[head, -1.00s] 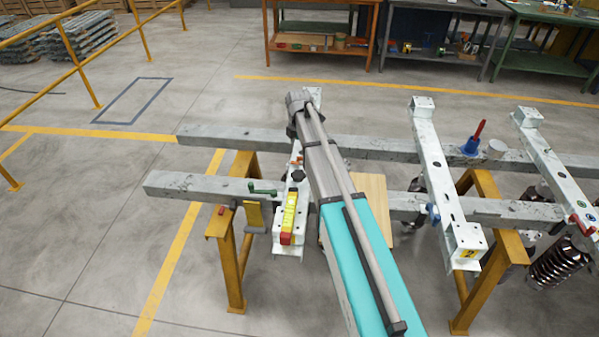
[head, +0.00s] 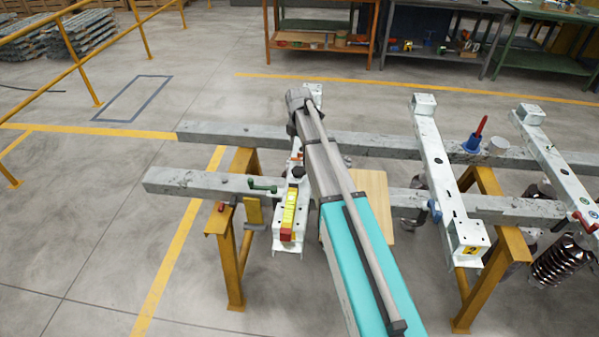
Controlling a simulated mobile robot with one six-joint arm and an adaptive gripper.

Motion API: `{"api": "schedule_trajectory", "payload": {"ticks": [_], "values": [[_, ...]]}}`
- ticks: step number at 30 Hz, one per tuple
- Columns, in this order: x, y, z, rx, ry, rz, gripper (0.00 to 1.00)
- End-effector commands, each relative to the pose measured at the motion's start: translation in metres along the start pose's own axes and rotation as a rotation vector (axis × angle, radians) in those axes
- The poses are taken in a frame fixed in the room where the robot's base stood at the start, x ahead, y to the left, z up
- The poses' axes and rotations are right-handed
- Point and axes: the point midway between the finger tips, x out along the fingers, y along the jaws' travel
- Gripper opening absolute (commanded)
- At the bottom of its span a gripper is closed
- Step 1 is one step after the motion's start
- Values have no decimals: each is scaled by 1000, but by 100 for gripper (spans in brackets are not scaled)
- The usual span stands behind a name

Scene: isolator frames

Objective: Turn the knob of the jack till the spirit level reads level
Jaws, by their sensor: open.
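The yellow spirit level (head: 289,208) with a red end lies lengthwise on a white crossmember (head: 290,243), left of my arm. Its bubble is too small to read. A black knob (head: 298,172) shows at the far end of the level, close beside my arm; I cannot tell for sure whether it is the jack's knob. A green crank-like handle (head: 262,186) sits on the near grey beam, left of the level. My arm reaches over both beams, its teal and grey links covering part of the crossmember. My gripper is hidden behind my own arm.
Two grey beams (head: 197,183) rest on yellow trestles (head: 228,262). Other white crossmembers (head: 443,183) stand to the right, with a blue-and-red tool (head: 474,140) and a white cup (head: 498,145) near them. A wooden board (head: 376,205) shows beside my arm.

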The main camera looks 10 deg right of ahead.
Motion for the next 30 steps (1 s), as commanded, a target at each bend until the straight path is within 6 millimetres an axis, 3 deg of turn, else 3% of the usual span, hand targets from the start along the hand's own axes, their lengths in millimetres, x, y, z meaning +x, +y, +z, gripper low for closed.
{"api": "schedule_trajectory", "payload": {"ticks": [30], "values": [[84, 0, 1, 2, 0, 0, 100]]}}
